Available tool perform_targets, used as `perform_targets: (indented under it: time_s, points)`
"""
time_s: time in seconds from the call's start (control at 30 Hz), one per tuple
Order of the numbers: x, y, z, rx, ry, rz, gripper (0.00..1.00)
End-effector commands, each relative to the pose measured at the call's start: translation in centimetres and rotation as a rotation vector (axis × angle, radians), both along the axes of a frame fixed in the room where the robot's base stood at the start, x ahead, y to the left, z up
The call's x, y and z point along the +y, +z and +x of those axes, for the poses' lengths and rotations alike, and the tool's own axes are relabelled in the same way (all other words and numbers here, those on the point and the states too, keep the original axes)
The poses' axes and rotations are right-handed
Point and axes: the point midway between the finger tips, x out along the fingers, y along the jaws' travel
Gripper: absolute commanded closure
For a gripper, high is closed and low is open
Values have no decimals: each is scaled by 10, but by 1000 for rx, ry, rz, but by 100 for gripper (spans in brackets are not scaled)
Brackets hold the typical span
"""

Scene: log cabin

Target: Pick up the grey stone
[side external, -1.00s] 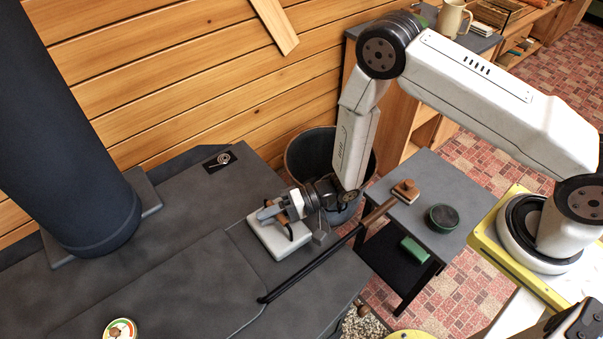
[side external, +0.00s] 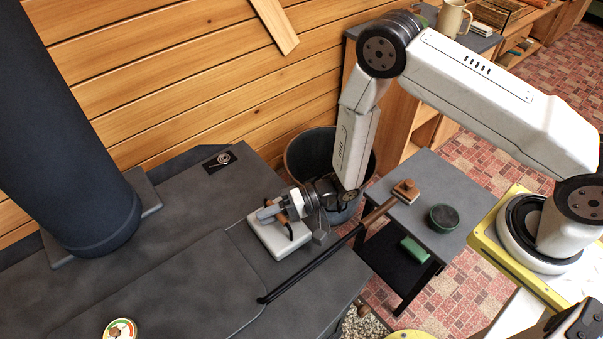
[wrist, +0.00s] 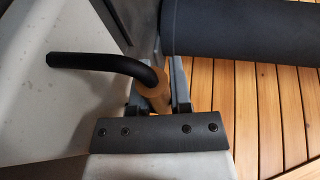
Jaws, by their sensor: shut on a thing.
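The grey stone (side external: 276,240) is a pale, thick slab on the dark stove top in the side external view. In the wrist view, its pale speckled surface (wrist: 50,115) fills the left side. A handle stands on it, with a curved black bar (wrist: 100,62) and an orange-brown wooden grip (wrist: 154,88). My gripper (side external: 273,212) is low over the slab. In the wrist view, its fingers (wrist: 163,85) are on either side of the wooden grip, shut on it. The slab looks level and on the stove top; any small gap beneath it cannot be told.
A thick dark stovepipe (side external: 70,150) rises at left. A dark bucket (side external: 302,160) stands behind my wrist. A small table (side external: 455,195) at right holds a green-topped tin (side external: 444,216). The stove's middle is clear.

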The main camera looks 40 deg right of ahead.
Motion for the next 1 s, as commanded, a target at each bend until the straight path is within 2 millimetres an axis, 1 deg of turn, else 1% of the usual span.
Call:
perform_targets:
  time_s: [0.27, 0.47, 0.67, 1.0]
  points:
    - [1, 14, 2, -6, 0, 5, 100]
    - [1, 32, 2, -6, 0, 5, 100]
    - [-7, 51, -13, -5, 0, 5, 100]
    - [-22, 90, -43, -6, 0, 4, 100]
